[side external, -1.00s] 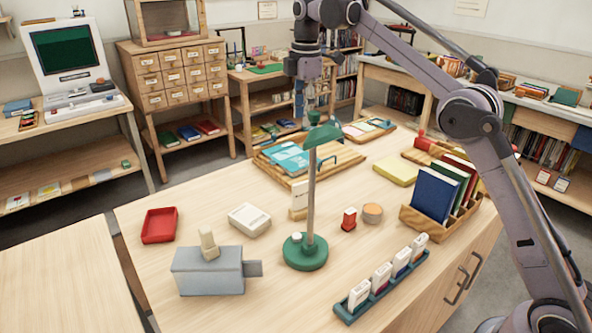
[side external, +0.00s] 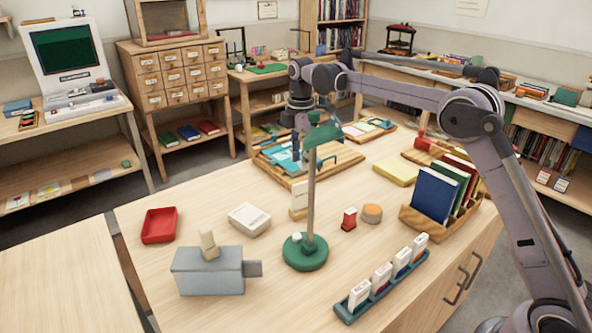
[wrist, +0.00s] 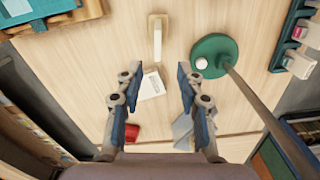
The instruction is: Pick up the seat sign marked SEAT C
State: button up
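Several small white signs (side external: 382,277) stand upright in a teal rack (side external: 374,303) near the table's front right edge. Their lettering is too small to read, so I cannot tell which is SEAT C. Some of these signs (wrist: 299,64) show at the upper right of the wrist view, off to the right of my gripper. My gripper (wrist: 157,78) is open and empty, with its two fingers apart above the table. In the side view, my gripper (side external: 303,152) is partly hidden by the lamp's shade, over the table's back part.
A green lamp (side external: 305,252) with a tall stem stands mid-table, between my gripper and the rack. A wooden stand (side external: 299,213) is beside it. A book rack (side external: 428,224) stands at right. A white box (side external: 249,219), red tray (side external: 159,225) and grey box (side external: 208,272) are at left.

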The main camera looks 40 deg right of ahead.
aim_at(300, 184)
notch_tip(300, 184, down, 8)
jog(key=shift+f, duration=0.15)
jog(key=shift+w+d+f, duration=0.1)
jog(key=shift+f, duration=1.25)
jog(key=shift+w+d+f, duration=0.1)
jog(key=shift+f, duration=1.25)
grip_shut()
